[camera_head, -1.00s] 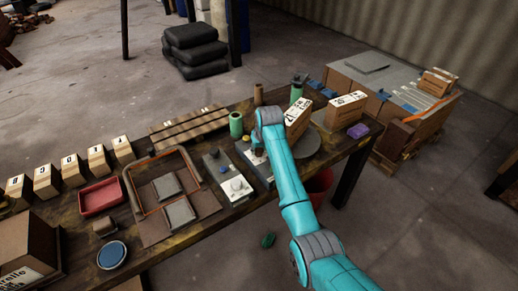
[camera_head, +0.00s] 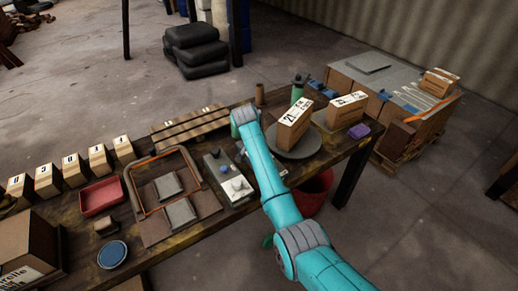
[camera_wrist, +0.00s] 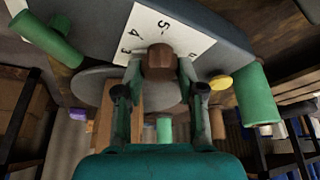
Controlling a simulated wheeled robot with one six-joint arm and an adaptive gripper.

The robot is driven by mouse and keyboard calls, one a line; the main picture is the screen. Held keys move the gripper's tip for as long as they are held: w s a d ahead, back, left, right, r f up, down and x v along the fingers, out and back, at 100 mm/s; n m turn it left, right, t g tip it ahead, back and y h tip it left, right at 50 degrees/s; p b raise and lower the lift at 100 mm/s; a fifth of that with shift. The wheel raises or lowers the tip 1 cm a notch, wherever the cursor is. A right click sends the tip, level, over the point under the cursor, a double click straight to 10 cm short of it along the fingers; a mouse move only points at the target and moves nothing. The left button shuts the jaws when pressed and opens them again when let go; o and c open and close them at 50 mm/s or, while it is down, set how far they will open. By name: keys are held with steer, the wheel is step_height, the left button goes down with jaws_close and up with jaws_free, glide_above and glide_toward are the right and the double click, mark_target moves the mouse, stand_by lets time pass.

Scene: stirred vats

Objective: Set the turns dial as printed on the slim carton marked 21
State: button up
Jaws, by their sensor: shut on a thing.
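In the wrist view my gripper (camera_wrist: 160,76) is closed around a brown knob (camera_wrist: 160,60). The knob stands on a grey panel with a white scale card (camera_wrist: 185,38); the figures 5, 4 and part of a 3 show. Where the knob points cannot be told. In the head view my arm hides the gripper, the knob and most of that panel. The slim carton marked 21 (camera_head: 293,125) stands on a round grey plate (camera_head: 300,148), right of my arm. Its smaller print is too small to read.
Another panel with a white knob and blue button (camera_head: 228,178) lies left of my arm. A second carton (camera_head: 347,110), a purple block (camera_head: 359,131) and a green bottle (camera_head: 297,88) are on the right. A green cylinder (camera_wrist: 257,95) is close right of the gripper in the wrist view.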

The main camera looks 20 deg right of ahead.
steer(key=m, duration=0.2)
steer(key=m+g+h, duration=0.1)
steer(key=m, duration=0.1)
steer(key=shift+a+m+g, duration=0.1)
steer(key=shift+m+g, duration=0.2)
steer(key=shift+w+m+g, duration=0.1)
steer(key=shift+m+g, duration=0.5)
steer(key=shift+m, duration=1)
steer(key=o, duration=1.1)
steer(key=shift+o, duration=0.2)
steer(key=v, duration=1.2)
steer(key=shift+a, duration=0.25)
steer(key=shift+w+f, duration=0.1)
steer(key=shift+f, duration=0.1)
